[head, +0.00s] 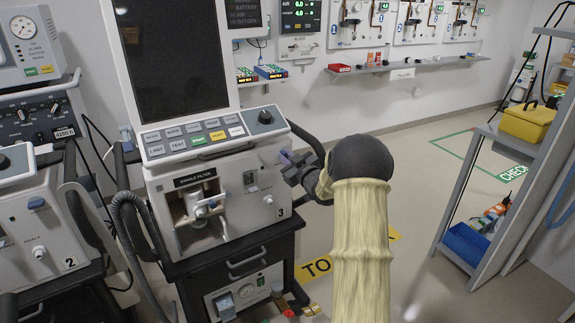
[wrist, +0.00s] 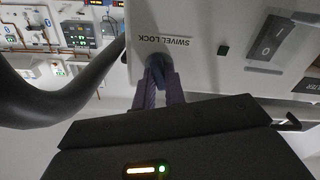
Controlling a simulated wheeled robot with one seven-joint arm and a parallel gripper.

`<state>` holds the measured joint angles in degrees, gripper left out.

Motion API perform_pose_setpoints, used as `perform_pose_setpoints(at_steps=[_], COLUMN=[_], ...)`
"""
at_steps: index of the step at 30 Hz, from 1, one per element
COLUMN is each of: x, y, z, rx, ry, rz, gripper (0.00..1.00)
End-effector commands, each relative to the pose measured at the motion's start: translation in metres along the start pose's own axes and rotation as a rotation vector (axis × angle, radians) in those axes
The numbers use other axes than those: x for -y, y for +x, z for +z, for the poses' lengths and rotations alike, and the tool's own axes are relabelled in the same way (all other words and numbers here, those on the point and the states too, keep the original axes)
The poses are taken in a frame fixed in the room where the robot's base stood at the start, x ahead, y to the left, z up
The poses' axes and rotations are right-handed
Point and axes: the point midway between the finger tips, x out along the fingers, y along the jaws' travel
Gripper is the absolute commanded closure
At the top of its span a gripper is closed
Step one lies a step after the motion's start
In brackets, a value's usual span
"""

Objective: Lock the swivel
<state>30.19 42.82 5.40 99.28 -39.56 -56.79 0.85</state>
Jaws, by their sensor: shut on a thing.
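Ventilator 3 (head: 225,215) stands in front of me, with its screen, key panel and open exhale filter bay facing me. The swivel lock (wrist: 160,62) is a small blue-grey part on its side panel, below the printed words SWIVEL LOCK, which appear upside down in the wrist view. My gripper (wrist: 160,88) is shut on the swivel lock, one finger on each side, and hides much of it. In the head view my gripper (head: 290,168) is at the ventilator's right side, where the lock is mostly hidden. Which way the lock is turned is unclear.
A dark curved tube (wrist: 55,105) runs close beside my gripper in the wrist view. Ventilator 2 (head: 45,240) stands at left; a shelf unit (head: 480,190) stands at right beyond open floor.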

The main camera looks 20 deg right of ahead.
Motion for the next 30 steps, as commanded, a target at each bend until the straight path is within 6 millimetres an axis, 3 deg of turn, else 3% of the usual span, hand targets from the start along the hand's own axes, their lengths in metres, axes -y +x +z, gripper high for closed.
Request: perform_pose_setpoints(at_steps=[30], x=[0.0065], y=[0.0002], z=[0.0077], rx=[-0.001], ry=[-0.959], rz=[-0.001], gripper=[1.00])
